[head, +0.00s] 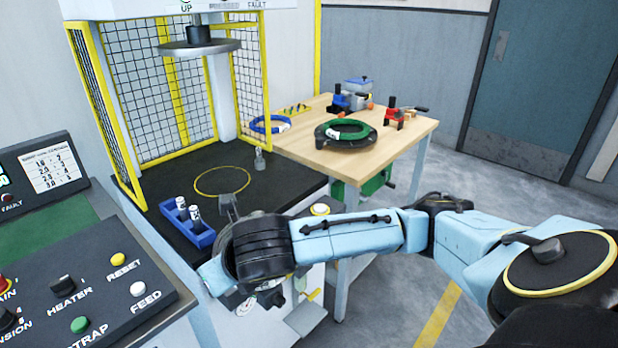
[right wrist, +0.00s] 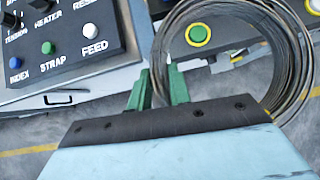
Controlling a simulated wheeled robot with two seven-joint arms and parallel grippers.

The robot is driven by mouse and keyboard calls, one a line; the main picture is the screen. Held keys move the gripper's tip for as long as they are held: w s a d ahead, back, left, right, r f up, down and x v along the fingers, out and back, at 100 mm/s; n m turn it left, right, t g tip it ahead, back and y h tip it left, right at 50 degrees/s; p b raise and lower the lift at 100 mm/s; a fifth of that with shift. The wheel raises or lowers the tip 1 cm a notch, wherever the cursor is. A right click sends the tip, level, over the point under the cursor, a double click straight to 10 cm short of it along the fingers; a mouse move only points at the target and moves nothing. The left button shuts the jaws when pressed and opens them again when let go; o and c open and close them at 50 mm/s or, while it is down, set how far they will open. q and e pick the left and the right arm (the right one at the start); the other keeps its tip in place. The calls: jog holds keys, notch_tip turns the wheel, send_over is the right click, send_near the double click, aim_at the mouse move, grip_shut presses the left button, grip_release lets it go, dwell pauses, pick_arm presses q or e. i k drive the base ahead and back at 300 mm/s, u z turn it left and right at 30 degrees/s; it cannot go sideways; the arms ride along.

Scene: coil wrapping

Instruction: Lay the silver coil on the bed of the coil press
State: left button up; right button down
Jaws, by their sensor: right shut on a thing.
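The silver coil (right wrist: 303,62) is a ring of many thin wires in the right wrist view. My right gripper (right wrist: 160,82) is shut on the near left side of the ring, with its green fingers either side of the wires. In the head view my right arm reaches in from the right to the front of the press; its fingers and the coil are hidden there. The press bed (head: 275,185) is a black plate with a yellow circle (head: 222,181), empty inside. The round press plate (head: 199,48) hangs raised above it. My left gripper is not in view.
A blue holder (head: 200,238) with white-labelled cylinders sits on the bed's front left. Grey posts (head: 259,162) stand by the circle. Yellow mesh guards (head: 150,90) enclose the back. A control panel (head: 85,295) is at left. A wooden table (head: 390,150) holds green and blue coils.

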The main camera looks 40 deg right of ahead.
aim_at(222, 180)
jog(key=z, duration=0.35)
jog(key=k, duration=0.5)
jog(key=z, duration=1.05)
jog(key=i, duration=0.95)
jog(key=u, duration=0.85)
jog(key=i, duration=0.7)
jog(key=u, duration=0.75)
